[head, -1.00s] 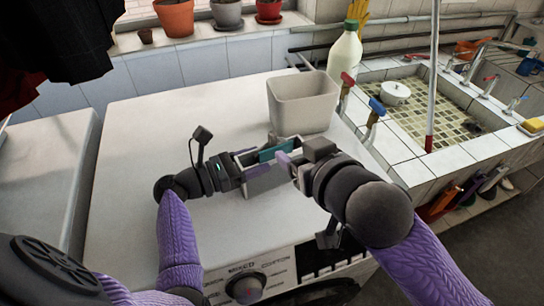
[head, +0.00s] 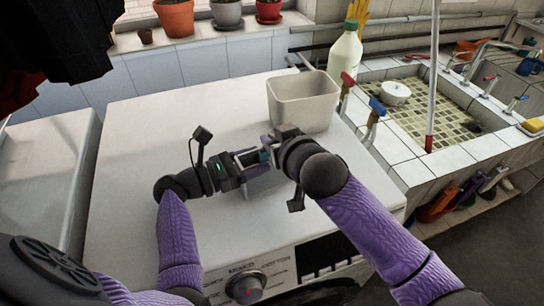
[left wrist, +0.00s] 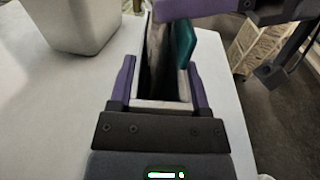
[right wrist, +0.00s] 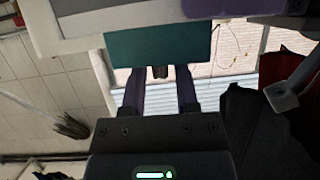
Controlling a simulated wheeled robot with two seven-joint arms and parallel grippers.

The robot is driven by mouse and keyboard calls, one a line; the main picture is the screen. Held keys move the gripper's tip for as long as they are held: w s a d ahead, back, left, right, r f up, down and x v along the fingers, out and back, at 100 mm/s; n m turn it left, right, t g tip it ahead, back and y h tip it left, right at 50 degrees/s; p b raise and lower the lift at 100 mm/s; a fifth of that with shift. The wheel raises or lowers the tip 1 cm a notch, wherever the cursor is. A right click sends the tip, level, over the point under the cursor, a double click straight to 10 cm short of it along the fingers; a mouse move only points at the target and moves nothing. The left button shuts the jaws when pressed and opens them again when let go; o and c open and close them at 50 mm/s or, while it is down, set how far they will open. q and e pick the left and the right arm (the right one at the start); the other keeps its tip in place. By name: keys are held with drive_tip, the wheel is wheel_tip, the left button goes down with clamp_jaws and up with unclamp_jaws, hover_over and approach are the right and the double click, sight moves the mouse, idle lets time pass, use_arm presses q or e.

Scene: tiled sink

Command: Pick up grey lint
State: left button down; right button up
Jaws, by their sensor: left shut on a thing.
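My left gripper (head: 252,164) is shut on an open pale filter case (left wrist: 160,104), held over the white machine top. The case has a teal flap (left wrist: 183,48) standing along one side. A grey layer (left wrist: 154,50) lines its inner wall; I cannot tell for sure whether this is the grey lint. My right gripper (head: 270,146) is at the case from the right, close to the teal flap. In the right wrist view its purple fingers (right wrist: 161,90) are apart with a clear gap, and the teal flap (right wrist: 157,50) hides their tips.
A pale square bin (head: 302,103) stands on the machine top (head: 150,130) just behind the grippers. A white bottle (head: 344,60) and the tiled sink (head: 470,150) with several taps are to the right. The machine top's left part is clear.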

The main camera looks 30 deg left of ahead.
clamp_jaws()
idle(1.1)
